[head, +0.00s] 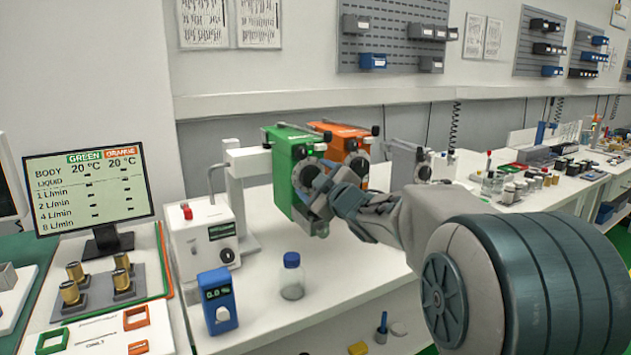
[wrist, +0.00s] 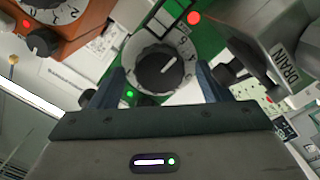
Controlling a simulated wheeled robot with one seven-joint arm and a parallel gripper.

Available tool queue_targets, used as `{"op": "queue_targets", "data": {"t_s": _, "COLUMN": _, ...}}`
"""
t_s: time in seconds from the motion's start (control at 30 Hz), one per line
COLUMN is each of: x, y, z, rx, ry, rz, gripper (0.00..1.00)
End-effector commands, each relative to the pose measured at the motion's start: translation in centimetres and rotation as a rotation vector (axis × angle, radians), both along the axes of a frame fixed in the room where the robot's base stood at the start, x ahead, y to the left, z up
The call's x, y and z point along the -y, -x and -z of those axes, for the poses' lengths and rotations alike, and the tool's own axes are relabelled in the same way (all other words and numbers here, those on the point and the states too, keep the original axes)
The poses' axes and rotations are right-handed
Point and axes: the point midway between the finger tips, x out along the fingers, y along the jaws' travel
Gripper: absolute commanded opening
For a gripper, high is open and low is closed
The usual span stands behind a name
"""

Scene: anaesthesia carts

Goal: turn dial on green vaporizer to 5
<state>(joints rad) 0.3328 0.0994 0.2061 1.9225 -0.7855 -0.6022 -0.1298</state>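In the wrist view the dial (wrist: 158,68) has a pale numbered ring and a dark centre with a white line pointing up and right. My gripper (wrist: 160,82) has its two fingers spread, one on each side of the dial's lower part. I cannot tell whether they touch it. The number at the dial's index is not clear.
A grey DRAIN block (wrist: 275,55) is close to the right finger in the wrist view. A blue-capped bottle (head: 291,278), a blue meter (head: 218,300) reading 0.0 % and a white device (head: 203,240) stand on the cart. A monitor (head: 88,185) is at left.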

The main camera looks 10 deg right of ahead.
Motion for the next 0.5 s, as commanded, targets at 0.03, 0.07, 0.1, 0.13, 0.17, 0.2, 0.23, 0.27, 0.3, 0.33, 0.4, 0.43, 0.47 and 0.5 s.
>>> {"op": "queue_targets", "data": {"t_s": 0.03, "x": 0.0, "y": 0.0, "z": 0.0, "rx": 0.0, "ry": -0.001, "rz": 0.0, "gripper": 0.7}}
{"op": "queue_targets", "data": {"t_s": 0.07, "x": 0.0, "y": 0.0, "z": 0.0, "rx": 0.0, "ry": -0.001, "rz": 0.0, "gripper": 0.7}}
{"op": "queue_targets", "data": {"t_s": 0.1, "x": 0.0, "y": 0.0, "z": 0.0, "rx": 0.0, "ry": -0.001, "rz": 0.0, "gripper": 0.7}}
{"op": "queue_targets", "data": {"t_s": 0.13, "x": 0.0, "y": 0.0, "z": 0.0, "rx": 0.0, "ry": -0.001, "rz": 0.0, "gripper": 0.7}}
{"op": "queue_targets", "data": {"t_s": 0.17, "x": 0.0, "y": 0.0, "z": 0.0, "rx": 0.0, "ry": -0.001, "rz": 0.001, "gripper": 0.7}}
{"op": "queue_targets", "data": {"t_s": 0.2, "x": 0.0, "y": 0.0, "z": 0.0, "rx": 0.0, "ry": -0.001, "rz": 0.001, "gripper": 0.7}}
{"op": "queue_targets", "data": {"t_s": 0.23, "x": 0.0, "y": 0.1, "z": 0.0, "rx": 0.0, "ry": -0.001, "rz": 0.001, "gripper": 0.7}}
{"op": "queue_targets", "data": {"t_s": 0.27, "x": 0.1, "y": 0.2, "z": 0.0, "rx": 0.0, "ry": -0.001, "rz": 0.001, "gripper": 0.7}}
{"op": "queue_targets", "data": {"t_s": 0.3, "x": 0.1, "y": 0.4, "z": 0.0, "rx": 0.0, "ry": -0.001, "rz": 0.001, "gripper": 0.7}}
{"op": "queue_targets", "data": {"t_s": 0.33, "x": 0.2, "y": 0.6, "z": 0.0, "rx": 0.0, "ry": -0.001, "rz": 0.001, "gripper": 0.7}}
{"op": "queue_targets", "data": {"t_s": 0.4, "x": 0.5, "y": 1.3, "z": -0.1, "rx": 0.001, "ry": -0.001, "rz": 0.003, "gripper": 0.7}}
{"op": "queue_targets", "data": {"t_s": 0.43, "x": 0.6, "y": 1.8, "z": -0.1, "rx": 0.0, "ry": -0.001, "rz": 0.004, "gripper": 0.7}}
{"op": "queue_targets", "data": {"t_s": 0.47, "x": 0.7, "y": 2.2, "z": -0.1, "rx": 0.001, "ry": 0.0, "rz": 0.003, "gripper": 0.7}}
{"op": "queue_targets", "data": {"t_s": 0.5, "x": 0.9, "y": 3.0, "z": -0.1, "rx": 0.001, "ry": 0.0, "rz": 0.003, "gripper": 0.7}}
